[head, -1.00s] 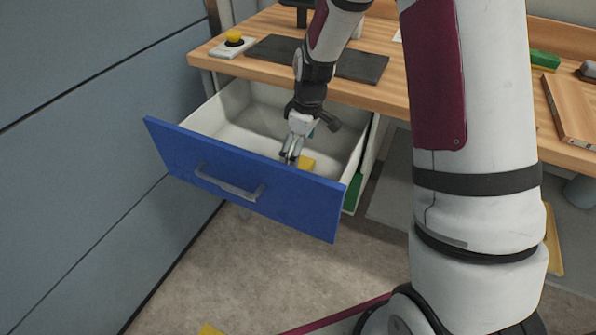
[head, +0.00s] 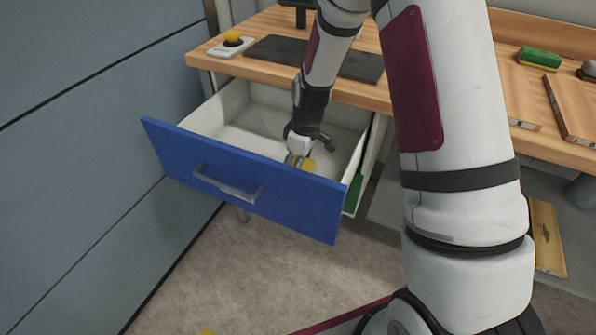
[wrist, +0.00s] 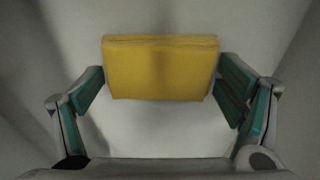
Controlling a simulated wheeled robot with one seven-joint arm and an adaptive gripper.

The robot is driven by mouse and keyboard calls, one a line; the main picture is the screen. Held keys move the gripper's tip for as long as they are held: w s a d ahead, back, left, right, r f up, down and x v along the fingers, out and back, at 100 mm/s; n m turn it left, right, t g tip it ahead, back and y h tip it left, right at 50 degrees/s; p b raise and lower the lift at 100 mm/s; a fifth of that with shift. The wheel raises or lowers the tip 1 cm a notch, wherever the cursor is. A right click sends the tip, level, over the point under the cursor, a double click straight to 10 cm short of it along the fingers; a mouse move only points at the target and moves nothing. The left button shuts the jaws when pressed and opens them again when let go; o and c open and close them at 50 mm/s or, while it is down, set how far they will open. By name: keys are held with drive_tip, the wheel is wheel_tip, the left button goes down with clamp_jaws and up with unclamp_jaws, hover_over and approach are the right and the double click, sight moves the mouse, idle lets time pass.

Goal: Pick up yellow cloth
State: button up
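The yellow cloth (wrist: 160,68) is a folded rectangular pad lying in the open blue-fronted drawer (head: 240,190). In the head view only a small part of the cloth (head: 308,164) shows past my gripper and the drawer front. My gripper (head: 296,160) is down inside the drawer at the cloth. In the wrist view its two teal-padded fingers (wrist: 165,90) are spread wide, one at each side of the cloth. The gripper is open, and nothing is clamped. The right finger is very close to the cloth's edge; I cannot tell whether it touches.
The drawer's white walls (head: 212,115) surround my gripper. Above is the wooden worktop (head: 215,63) with a yellow button box (head: 233,44), a green-and-yellow sponge (head: 540,58) and wooden boards (head: 575,108). A blue-grey wall (head: 80,160) stands at the left.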

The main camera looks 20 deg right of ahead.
wheel_tip(320, 180, up, 10)
drive_tip(key=p, duration=0.1)
drive_tip(key=shift+p, duration=0.4)
